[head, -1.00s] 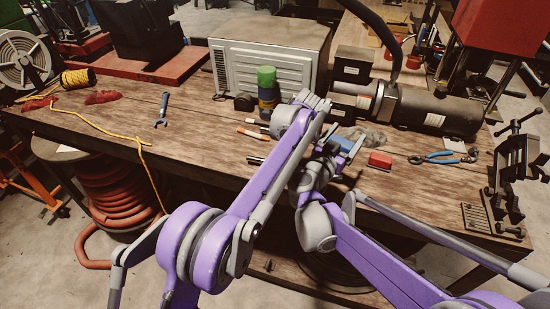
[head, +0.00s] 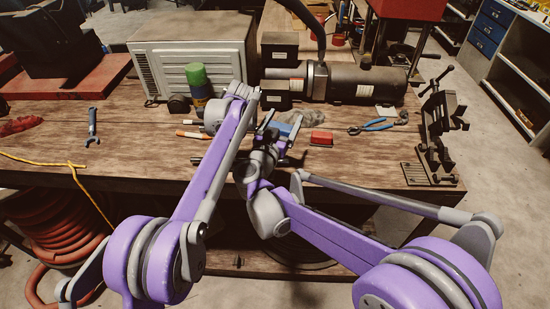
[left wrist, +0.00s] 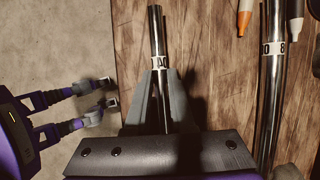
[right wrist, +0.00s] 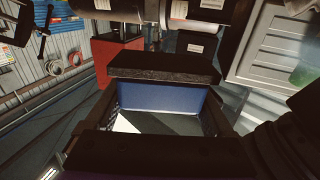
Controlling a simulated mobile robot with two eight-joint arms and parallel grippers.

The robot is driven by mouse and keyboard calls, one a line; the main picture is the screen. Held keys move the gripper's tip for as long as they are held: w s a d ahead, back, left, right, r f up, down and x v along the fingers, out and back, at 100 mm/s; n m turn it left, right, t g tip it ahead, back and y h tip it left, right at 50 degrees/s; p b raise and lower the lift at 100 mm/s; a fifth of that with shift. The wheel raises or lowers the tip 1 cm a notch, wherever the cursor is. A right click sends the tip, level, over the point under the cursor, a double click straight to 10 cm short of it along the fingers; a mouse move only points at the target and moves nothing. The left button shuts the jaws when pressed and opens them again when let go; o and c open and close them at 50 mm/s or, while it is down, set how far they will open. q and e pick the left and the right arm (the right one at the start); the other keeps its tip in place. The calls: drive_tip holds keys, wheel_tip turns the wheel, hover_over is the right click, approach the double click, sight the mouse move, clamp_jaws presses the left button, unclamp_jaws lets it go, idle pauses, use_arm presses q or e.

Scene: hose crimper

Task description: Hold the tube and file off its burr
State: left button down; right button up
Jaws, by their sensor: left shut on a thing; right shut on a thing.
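A shiny metal tube (left wrist: 157,35) with a white label is clamped between the fingers of my left gripper (left wrist: 160,80). Its far end sticks out past the fingertips, close to the table's edge. In the head view my left forearm hides the left gripper and this tube. My right gripper (head: 279,133) is just right of my left forearm, above the table's front. In the right wrist view it is shut on a blue block-like thing (right wrist: 165,98); I cannot tell if this is the file.
A second labelled tube (left wrist: 269,80) lies on the wooden table (head: 120,155), beside markers (left wrist: 245,18). A red block (head: 321,138), blue pliers (head: 375,125) and a black vise (head: 440,125) are to the right. A crimping machine (head: 340,82) stands behind.

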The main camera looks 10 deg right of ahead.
sight(273, 122)
drive_tip(key=a, duration=0.1)
drive_tip(key=a+f, duration=0.1)
drive_tip(key=a, duration=0.1)
drive_tip(key=shift+w+a, duration=0.15)
drive_tip(key=shift+w, duration=0.05)
drive_tip(key=shift+f, duration=3.95)
drive_tip(key=shift+s+d+f, duration=0.1)
drive_tip(key=shift+d, duration=0.55)
drive_tip(key=shift+s+d+f, duration=0.1)
drive_tip(key=shift+d, duration=0.5)
drive_tip(key=shift+s+d+r, duration=0.1)
drive_tip(key=shift+s+d, duration=0.05)
drive_tip(key=shift+d, duration=0.8)
drive_tip(key=shift+s+d, duration=0.1)
drive_tip(key=shift+d, duration=0.85)
drive_tip(key=shift+w+a, duration=0.25)
drive_tip(key=shift+a, duration=1.35)
drive_tip(key=shift+w+a, duration=0.2)
drive_tip(key=shift+a, duration=1.4)
drive_tip(key=shift+d+r, duration=0.1)
drive_tip(key=shift+r, duration=4)
